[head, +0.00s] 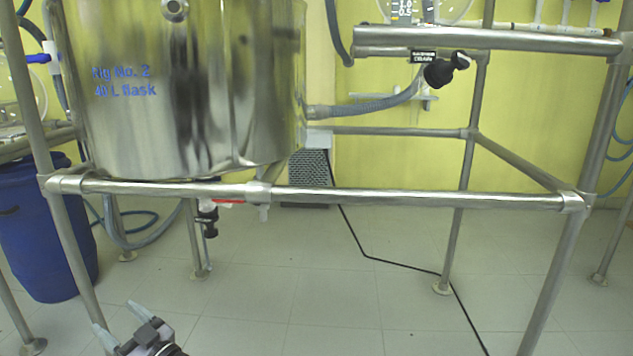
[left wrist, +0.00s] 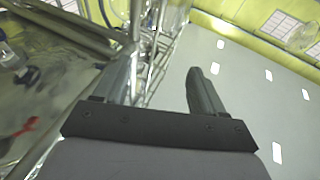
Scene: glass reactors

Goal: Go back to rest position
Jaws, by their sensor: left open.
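My left gripper (head: 121,326) shows at the bottom left of the head view, low in front of the metal frame. Its two grey fingers are apart with nothing between them. My right gripper is in neither view.
A steel vessel (head: 185,85) sits in a tubular metal frame (head: 420,199). A black-handled valve (head: 209,219) hangs beneath it. A blue barrel (head: 45,240) stands at the left. A black cable (head: 400,262) crosses the tiled floor. Floor in front is clear.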

